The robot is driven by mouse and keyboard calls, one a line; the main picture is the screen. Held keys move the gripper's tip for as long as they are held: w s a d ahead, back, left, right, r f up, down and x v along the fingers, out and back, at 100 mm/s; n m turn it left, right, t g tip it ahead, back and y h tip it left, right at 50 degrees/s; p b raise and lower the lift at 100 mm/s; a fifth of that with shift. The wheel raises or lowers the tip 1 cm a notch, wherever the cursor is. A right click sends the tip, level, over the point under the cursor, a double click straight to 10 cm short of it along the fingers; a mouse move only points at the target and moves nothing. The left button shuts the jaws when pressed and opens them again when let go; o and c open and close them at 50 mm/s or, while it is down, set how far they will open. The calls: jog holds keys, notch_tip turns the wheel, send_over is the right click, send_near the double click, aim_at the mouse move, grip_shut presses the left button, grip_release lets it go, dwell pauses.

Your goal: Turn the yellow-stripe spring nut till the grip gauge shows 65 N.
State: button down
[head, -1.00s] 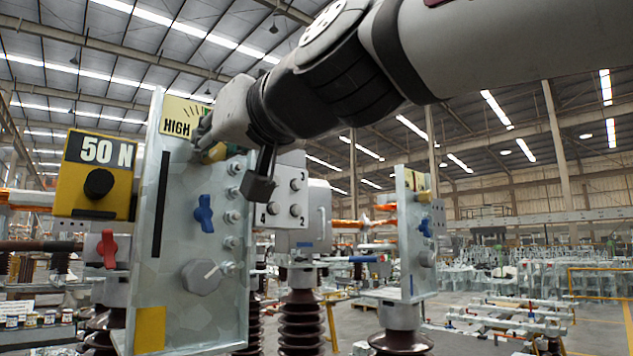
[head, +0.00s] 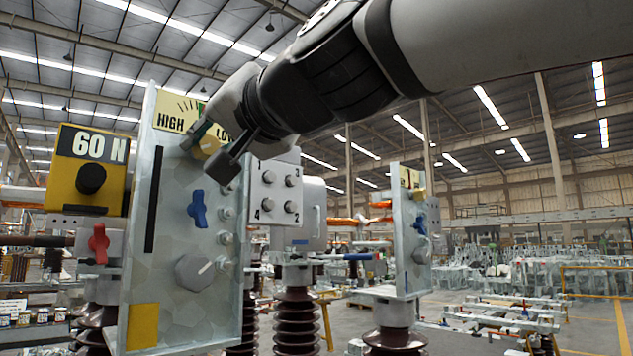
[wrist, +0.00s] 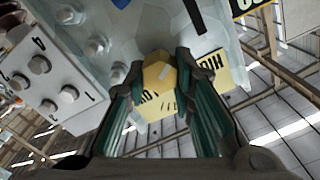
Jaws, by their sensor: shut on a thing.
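The yellow hex nut (wrist: 160,74) sits high on the upright metal plate (head: 165,250), and a light stripe shows on its face in the wrist view. My gripper (wrist: 157,85) is shut on it, a dark green finger on either side. In the head view my gripper (head: 203,143) partly covers the nut (head: 209,146). Above it is a yellow scale (head: 170,122) marked HIGH and LOW, partly hidden by my gripper; its pointer is hard to make out. The yellow gauge box (head: 92,168) on the left reads 60 N.
On the same plate are a blue handle (head: 198,208), a large grey hex knob (head: 194,270) and several bolts. A red handle (head: 98,243) is under the gauge. A numbered grey box (head: 275,195) stands close behind. A second plate (head: 410,230) stands to the right.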

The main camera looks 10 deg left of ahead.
jog(key=shift+f+m, duration=0.1)
jog(key=shift+m, duration=1.6)
jog(key=c, duration=1.4)
grip_release()
jog(key=shift+o, duration=0.2)
jog(key=shift+d, duration=0.1)
jog(key=v, duration=1.2)
